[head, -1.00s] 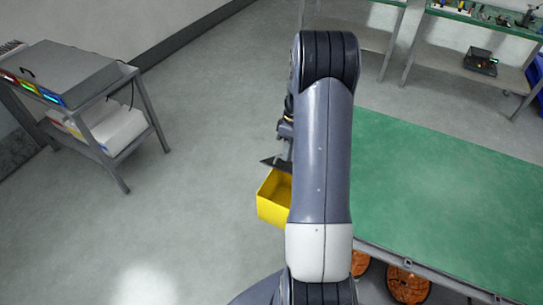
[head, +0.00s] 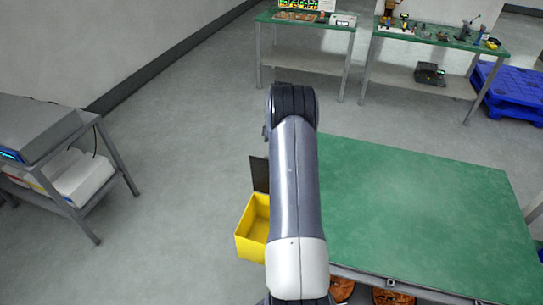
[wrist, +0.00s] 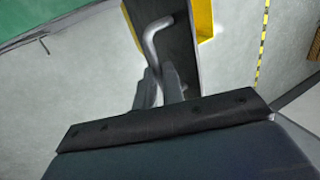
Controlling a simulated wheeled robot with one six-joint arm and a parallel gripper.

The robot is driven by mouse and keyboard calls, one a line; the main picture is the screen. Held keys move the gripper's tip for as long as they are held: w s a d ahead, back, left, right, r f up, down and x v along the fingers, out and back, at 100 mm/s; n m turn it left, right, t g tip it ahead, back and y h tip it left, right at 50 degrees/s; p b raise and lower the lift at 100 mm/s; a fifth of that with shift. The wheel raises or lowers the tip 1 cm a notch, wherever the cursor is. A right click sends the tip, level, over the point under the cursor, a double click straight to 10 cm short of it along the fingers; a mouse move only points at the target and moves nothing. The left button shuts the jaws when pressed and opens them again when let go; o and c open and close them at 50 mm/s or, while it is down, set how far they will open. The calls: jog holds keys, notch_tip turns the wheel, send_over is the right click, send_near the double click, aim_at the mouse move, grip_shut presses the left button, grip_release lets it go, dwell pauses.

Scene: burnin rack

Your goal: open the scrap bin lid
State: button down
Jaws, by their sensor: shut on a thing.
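The yellow scrap bin (head: 250,238) stands left of my arm in the head view, with its open inside partly showing. Its dark lid (head: 259,175) stands steeply up at the bin's far side. In the wrist view the lid (wrist: 180,55) is a dark panel with yellow bin edges (wrist: 205,18) beside it. A bent grey handle (wrist: 152,40) sticks out from the lid. My gripper (wrist: 160,88) is shut on the handle's lower end. In the head view my arm hides the gripper and part of the bin.
A green-topped table (head: 420,210) is close on the right of my arm. A grey cart (head: 50,150) stands at the left. Workbenches (head: 435,38) and a blue pallet (head: 510,90) are at the back. The floor between cart and bin is clear.

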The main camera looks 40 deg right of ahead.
jog(key=shift+w+d+f+g+y+p, duration=0.25)
jog(key=shift+d+f+g+y+p, duration=0.15)
jog(key=shift+d+f, duration=0.2)
jog(key=shift+f, duration=0.1)
jog(key=c, duration=1.6)
grip_release()
jog(key=shift+w, duration=0.15)
jog(key=shift+o, duration=0.4)
jog(key=shift+r, duration=0.2)
jog(key=shift+d, duration=0.1)
jog(key=v, duration=0.7)
jog(key=shift+r+p, duration=0.15)
jog(key=shift+p, duration=0.15)
